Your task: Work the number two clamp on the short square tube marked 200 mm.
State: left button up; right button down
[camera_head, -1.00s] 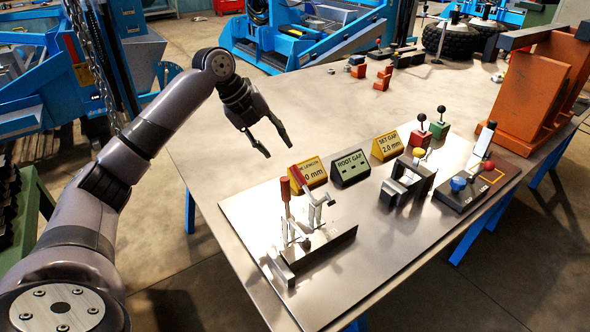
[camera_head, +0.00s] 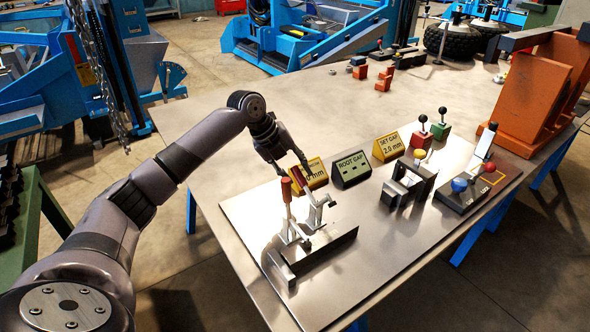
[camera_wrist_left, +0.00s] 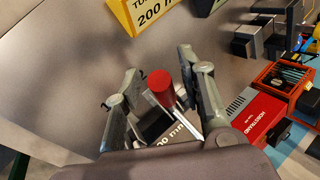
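Two toggle clamps with red handles stand on the metal fixture at the plate's near left. The nearer clamp's red handle (camera_head: 286,190) is upright; the other clamp's grey arm (camera_head: 317,197) is just to its right. My left gripper (camera_head: 292,172) is above these clamps, pointing down. In the left wrist view its fingers are open, and a red handle (camera_wrist_left: 161,84) on a grey lever shows between them, with visible gaps beside it. A piece marked with part of "00 mm" (camera_wrist_left: 170,139) shows below, partly hidden by the gripper. I cannot read which clamp is number two.
A yellow length sign (camera_head: 316,172), a dark root gap sign (camera_head: 351,170) and a yellow set gap sign (camera_head: 388,147) stand behind the clamps. A second fixture (camera_head: 408,187) and a blue-knobbed control (camera_head: 459,185) are to the right. The table's far left is clear.

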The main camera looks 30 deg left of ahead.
pick_arm(q)
grip_shut()
dwell(0.7)
